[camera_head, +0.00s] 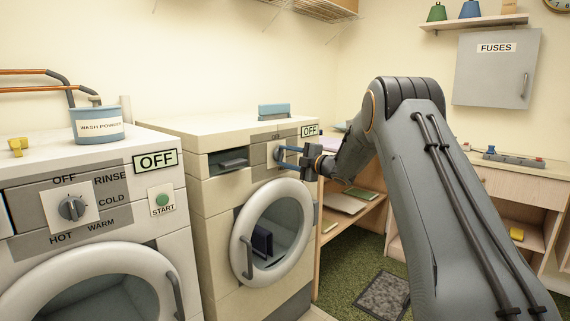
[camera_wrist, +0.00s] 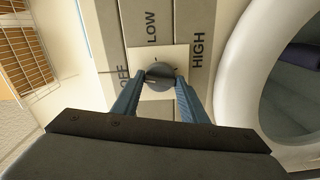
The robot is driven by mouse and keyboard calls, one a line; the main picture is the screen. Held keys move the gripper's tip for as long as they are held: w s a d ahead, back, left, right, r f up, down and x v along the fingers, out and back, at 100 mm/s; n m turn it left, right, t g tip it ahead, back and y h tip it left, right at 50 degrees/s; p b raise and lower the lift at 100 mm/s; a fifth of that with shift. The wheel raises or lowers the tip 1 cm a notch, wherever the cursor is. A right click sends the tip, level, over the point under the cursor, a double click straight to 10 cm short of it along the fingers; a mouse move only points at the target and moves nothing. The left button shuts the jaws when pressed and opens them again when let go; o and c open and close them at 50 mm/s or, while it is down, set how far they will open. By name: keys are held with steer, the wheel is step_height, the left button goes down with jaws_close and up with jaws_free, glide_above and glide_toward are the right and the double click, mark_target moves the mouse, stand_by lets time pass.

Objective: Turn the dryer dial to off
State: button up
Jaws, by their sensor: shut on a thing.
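The dryer (camera_head: 232,207) is the cream machine in the middle of the head view, with a round door and an OFF sign (camera_head: 310,131). Its grey round dial (camera_wrist: 160,75) shows in the wrist view on a pale square plate, with OFF to its left, LOW above and HIGH to its right. A light mark on the dial seems to lie toward the OFF side, but it is small. My gripper (camera_wrist: 160,80) has its two blue fingers on either side of the dial, shut on it. In the head view, my gripper (camera_head: 281,156) reaches the panel from the right and partly hides the dial.
A washing machine (camera_head: 108,165) with its own dial (camera_head: 72,207) and green start button (camera_head: 162,200) stands at left, a wash powder tub (camera_head: 97,122) on top. The dryer door (camera_head: 272,230) bulges below the dial. Wooden shelves (camera_head: 350,205) stand at right.

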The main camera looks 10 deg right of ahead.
steer(key=shift+f+n+b, duration=0.1)
steer(key=shift+n+b, duration=0.75)
steer(key=shift+n, duration=0.25)
steer(key=o, duration=1)
steer(key=shift+o, duration=0.2)
steer(key=shift+s+d, duration=0.1)
steer(key=v, duration=0.7)
steer(key=shift+s, duration=0.25)
steer(key=shift+d, duration=0.15)
